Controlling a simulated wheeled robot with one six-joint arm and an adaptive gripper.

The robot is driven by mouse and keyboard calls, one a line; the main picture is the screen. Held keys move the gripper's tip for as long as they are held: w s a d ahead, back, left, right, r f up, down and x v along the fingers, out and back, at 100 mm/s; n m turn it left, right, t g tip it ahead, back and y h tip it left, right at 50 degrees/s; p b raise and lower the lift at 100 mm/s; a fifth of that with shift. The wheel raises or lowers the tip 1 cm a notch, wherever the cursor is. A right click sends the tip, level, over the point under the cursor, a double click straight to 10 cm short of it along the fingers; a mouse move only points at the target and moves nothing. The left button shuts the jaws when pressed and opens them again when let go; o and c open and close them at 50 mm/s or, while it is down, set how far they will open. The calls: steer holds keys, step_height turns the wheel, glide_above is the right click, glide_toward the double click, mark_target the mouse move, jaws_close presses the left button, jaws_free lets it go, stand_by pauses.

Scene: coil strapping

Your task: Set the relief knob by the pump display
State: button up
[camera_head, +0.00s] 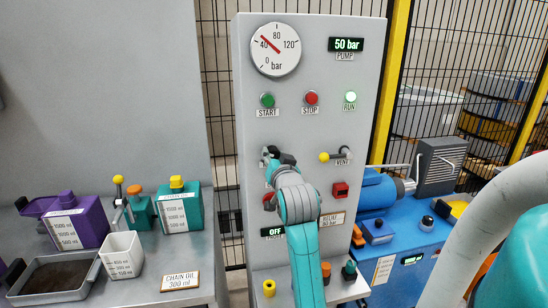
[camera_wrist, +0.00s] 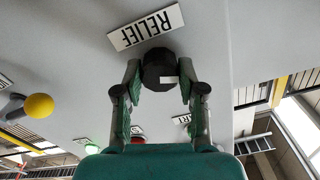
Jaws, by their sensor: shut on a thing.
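The relief knob (camera_wrist: 159,70) is a dark round knob with a pale mark, below the RELIEF label (camera_wrist: 145,27) in the wrist view. My gripper (camera_wrist: 160,84) has a finger on each side of the knob and is shut on it. In the head view my gripper (camera_head: 275,156) is at the grey panel (camera_head: 220,290), and my arm mostly hides the knob there. The pump display (camera_head: 346,44) reads 50 bar in green. The round gauge (camera_head: 276,50) has a red needle near 40. A placard (camera_head: 332,220) reads RELIEF 80 bar.
The vent lever (camera_head: 324,157) with a yellow ball is right of my gripper. The green start button (camera_head: 267,100), red stop button (camera_head: 311,98) and lit green run lamp (camera_head: 350,98) are above. A red switch (camera_head: 340,189) is lower right. An OFF display (camera_head: 272,232) is below.

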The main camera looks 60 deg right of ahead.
steer(key=m, duration=0.3)
steer(key=shift+m, duration=2.2)
steer(key=o, duration=1.1)
steer(key=shift+o, duration=0.2)
steer(key=v, duration=0.7)
steer(key=shift+s+a, duration=0.15)
steer(key=shift+s, duration=0.05)
